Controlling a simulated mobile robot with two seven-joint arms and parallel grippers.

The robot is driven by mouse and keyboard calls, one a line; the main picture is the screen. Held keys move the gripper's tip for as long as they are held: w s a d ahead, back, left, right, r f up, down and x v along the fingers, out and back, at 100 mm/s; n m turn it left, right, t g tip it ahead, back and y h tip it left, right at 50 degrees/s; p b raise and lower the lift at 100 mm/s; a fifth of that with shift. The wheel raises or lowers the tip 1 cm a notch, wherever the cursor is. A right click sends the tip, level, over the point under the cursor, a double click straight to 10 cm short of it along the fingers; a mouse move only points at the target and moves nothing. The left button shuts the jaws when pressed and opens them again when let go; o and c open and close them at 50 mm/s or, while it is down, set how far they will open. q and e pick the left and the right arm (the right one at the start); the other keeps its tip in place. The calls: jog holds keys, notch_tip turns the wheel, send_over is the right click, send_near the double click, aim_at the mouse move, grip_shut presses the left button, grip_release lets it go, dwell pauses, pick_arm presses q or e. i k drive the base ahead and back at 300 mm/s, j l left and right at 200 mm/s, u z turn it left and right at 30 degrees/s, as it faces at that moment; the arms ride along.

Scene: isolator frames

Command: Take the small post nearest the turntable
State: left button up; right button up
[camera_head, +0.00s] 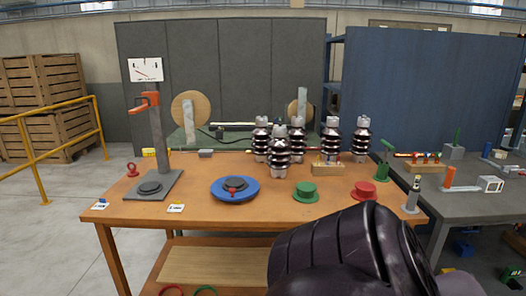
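The turntable appears to be the blue disc (251,194) with a dark hub, on the wooden table (130,212) left of centre. Several dark, ribbed posts with pale caps and feet stand upright to its right and behind. The front post (279,152) looks nearest the disc, with a gap between them. Another post (261,140) stands just behind it to the left, and a third (297,131) is partly hidden behind it. Two more posts (332,140) (362,139) stand farther right. Neither gripper can be made out.
A large dark ribbed form (345,250) fills the lower right foreground and hides the table's front edge there; I cannot tell what it is. A green flanged piece (306,192) and a red one (364,190) sit in front of the posts. A grey stand (160,135) rises at left.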

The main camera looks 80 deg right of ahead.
aim_at(278, 157)
jog(key=z, duration=2.65)
